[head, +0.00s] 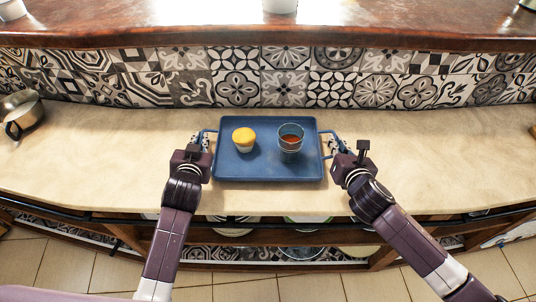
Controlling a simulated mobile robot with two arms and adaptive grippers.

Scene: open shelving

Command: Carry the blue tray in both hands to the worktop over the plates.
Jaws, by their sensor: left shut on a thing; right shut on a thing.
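The blue tray (265,168) is over the cream worktop (90,165), near its front edge, and looks level. A muffin with a yellow top (244,138) and a glass with a reddish-brown drink (291,140) stand upright on it. My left gripper (204,140) is shut on the tray's left handle. My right gripper (335,147) is shut on its right handle. I cannot tell whether the tray touches the worktop. Plates (301,252) show in part on the shelf below the worktop.
A metal pan (22,108) stands at the far left of the worktop. A patterned tile wall (240,82) rises behind, with a brown upper ledge (180,25) above it. The worktop is clear on both sides of the tray.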

